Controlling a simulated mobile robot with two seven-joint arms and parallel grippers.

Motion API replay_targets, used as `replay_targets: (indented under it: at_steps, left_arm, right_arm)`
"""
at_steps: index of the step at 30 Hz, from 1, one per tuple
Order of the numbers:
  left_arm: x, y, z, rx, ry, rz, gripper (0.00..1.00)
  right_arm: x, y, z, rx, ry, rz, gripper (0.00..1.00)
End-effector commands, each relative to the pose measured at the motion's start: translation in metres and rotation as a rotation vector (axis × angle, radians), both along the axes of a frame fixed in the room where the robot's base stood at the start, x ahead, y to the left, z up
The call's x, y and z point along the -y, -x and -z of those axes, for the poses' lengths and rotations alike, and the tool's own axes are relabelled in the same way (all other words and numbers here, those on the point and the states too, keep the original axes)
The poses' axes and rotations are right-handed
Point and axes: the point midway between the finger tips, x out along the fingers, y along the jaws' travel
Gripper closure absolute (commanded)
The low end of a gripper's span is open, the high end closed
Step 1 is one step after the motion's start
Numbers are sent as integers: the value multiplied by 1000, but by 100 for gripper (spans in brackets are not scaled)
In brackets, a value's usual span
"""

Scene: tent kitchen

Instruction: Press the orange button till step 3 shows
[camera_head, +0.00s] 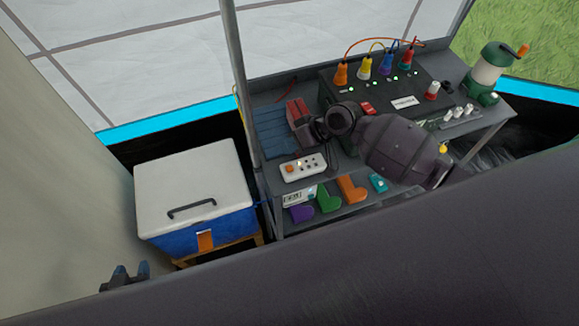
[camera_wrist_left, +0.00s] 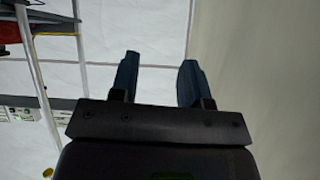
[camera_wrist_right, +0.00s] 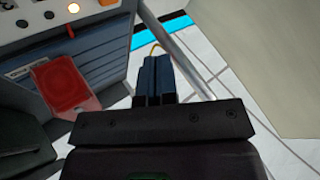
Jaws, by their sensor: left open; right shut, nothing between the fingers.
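The white control box (camera_head: 303,167) lies on the table's front left part. Its orange button (camera_head: 290,170) is at the left end, and the small lamp nearest the button glows. In the right wrist view the orange button (camera_wrist_right: 107,2) is cut by the top edge, with the lit lamp (camera_wrist_right: 73,8) beside it. Further lamps there look unlit; I cannot read a step number. My right gripper (camera_wrist_right: 157,60) is shut and empty, apart from the button; its fingertips are not clear in the head view. My left gripper (camera_head: 131,272) is open and empty at the lower left, far from the box.
A red object (camera_head: 298,112) and a blue ribbed piece (camera_head: 272,132) lie behind the control box. A tent pole (camera_head: 240,90) rises left of the table. A white-lidded cooler (camera_head: 195,180) stands left.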

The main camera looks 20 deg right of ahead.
Motion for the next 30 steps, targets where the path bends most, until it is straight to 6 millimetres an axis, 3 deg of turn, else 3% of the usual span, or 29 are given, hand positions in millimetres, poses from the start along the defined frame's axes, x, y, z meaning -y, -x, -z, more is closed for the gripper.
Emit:
replay_targets:
  at_steps: [7,14,18,30]
  left_arm:
    - [0,9,47,-33,0,-1,57]
    - [0,17,83,-70,0,0,57]
    - [0,13,75,-60,-1,1,57]
    - [1,6,67,-38,0,4,57]
  right_arm:
    - [19,-20,2,84,87,-72,100]
    - [13,-7,-19,75,78,-84,100]
    - [0,5,-37,26,18,-41,100]
    - [-1,5,-38,-11,-7,4,100]
